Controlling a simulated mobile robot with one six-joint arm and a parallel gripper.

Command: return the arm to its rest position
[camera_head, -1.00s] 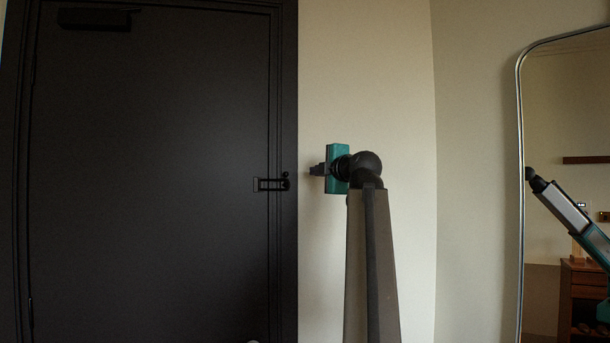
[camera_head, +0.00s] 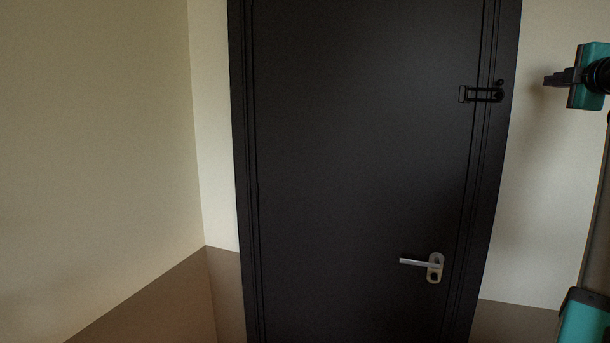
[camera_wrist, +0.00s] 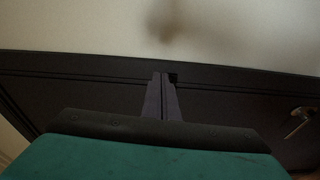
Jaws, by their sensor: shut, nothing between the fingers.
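My gripper (camera_head: 562,78) shows at the upper right edge of the head view, with its dark fingers pointing left and its teal body cut off by the frame. In the wrist view its fingers (camera_wrist: 163,98) are together and hold nothing. The fingers are in front of the dark door frame and wall. In the head view they are to the right of the door's latch and look apart from it. Part of my raised arm runs down the right edge, and most of it is out of frame.
A dark closed door (camera_head: 350,170) fills the middle of the head view. It carries a black swing-bar latch (camera_head: 482,94) and a silver lever handle (camera_head: 425,264). A beige wall (camera_head: 95,140) with a brown lower band stands at the left.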

